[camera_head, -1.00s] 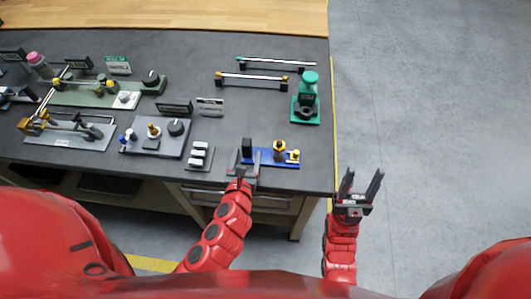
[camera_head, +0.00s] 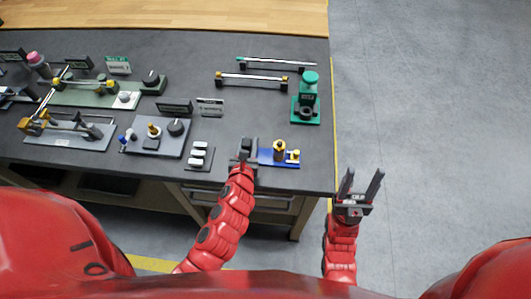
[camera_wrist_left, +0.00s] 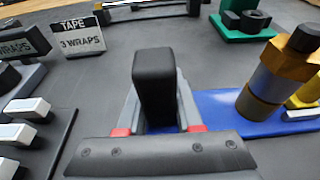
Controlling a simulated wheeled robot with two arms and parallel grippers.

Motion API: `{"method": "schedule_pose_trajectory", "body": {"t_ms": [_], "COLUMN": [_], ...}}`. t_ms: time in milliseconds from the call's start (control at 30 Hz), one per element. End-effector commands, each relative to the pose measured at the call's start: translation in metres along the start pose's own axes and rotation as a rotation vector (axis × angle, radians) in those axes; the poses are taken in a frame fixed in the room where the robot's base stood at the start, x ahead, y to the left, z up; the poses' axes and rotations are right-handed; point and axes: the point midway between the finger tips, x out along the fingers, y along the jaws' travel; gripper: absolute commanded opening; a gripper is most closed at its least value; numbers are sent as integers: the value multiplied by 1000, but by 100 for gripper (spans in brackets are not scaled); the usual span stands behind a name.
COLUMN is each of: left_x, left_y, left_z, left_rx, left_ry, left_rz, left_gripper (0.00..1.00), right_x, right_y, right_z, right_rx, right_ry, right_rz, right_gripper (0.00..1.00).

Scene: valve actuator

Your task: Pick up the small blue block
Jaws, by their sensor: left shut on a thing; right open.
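The blue block (camera_head: 268,157) is a low flat base near the front right of the bench in the head view. It carries a yellow and black fitting (camera_head: 279,147) and a smaller yellow piece (camera_head: 294,156). A black upright post (camera_wrist_left: 154,80) stands at its left end in the left wrist view. My left gripper (camera_head: 247,150) is shut on this post, with a grey finger on each side. The wrist view also shows the blue base (camera_wrist_left: 225,115) right of the fingers. My right gripper (camera_head: 361,185) is open and empty, beyond the bench's right edge.
A panel with white switches (camera_head: 198,156) sits close left of my left gripper. A green stand (camera_head: 307,100) is behind the blue base. A sign reading "TAPE 3 WRAPS" (camera_wrist_left: 82,40) stands behind left. Dark bench top (camera_head: 245,115) is clear behind the gripper.

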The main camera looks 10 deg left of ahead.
Motion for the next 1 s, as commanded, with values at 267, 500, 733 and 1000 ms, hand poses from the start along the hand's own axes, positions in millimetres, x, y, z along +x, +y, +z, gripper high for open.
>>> {"method": "schedule_pose_trajectory", "body": {"t_ms": [267, 500, 733, 1000], "left_x": [0, 0, -3, -15], "left_y": [0, 0, 1, 0], "left_z": [0, 0, 11, 50], "left_rx": [0, -1, 1, 2], "left_ry": [0, 0, -3, -5], "left_rz": [0, 0, 2, -2], "left_gripper": [0, 0, 0, 0], "right_x": [0, 0, 0, 0], "right_y": [0, 0, 0, 0], "right_z": [0, 0, 0, 0], "right_rx": [0, 0, 0, 0], "right_ry": [0, 0, 0, 0], "right_rz": [0, 0, 0, 0], "right_gripper": [54, 54, 54, 54]}}
